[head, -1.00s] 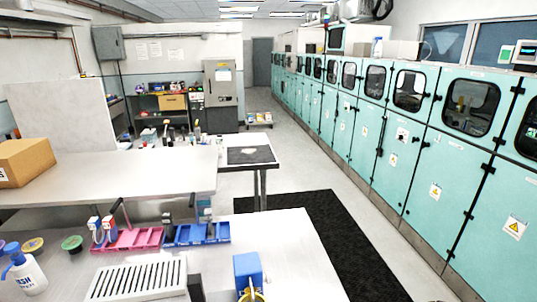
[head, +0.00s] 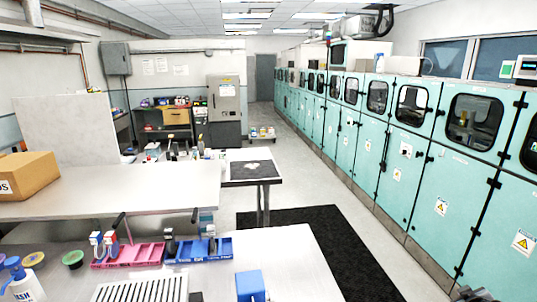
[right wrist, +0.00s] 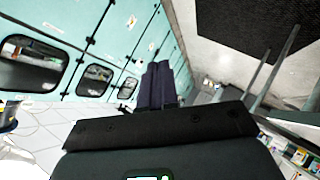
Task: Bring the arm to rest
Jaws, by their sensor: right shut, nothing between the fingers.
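My right gripper (right wrist: 160,85) shows in the right wrist view as two dark purple fingers side by side. They are shut with nothing between them and point away from the bench toward the teal cabinets and floor. No gripper can be made out in the head view. My left gripper is not in view.
The bench holds a pink tray (head: 128,263), a blue tray (head: 180,257) with small modules, a slotted white plate (head: 140,290), a blue block (head: 250,287) and a white bottle (head: 22,284). Teal cabinets (head: 415,185) line the right. A black mat (head: 310,250) lies between.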

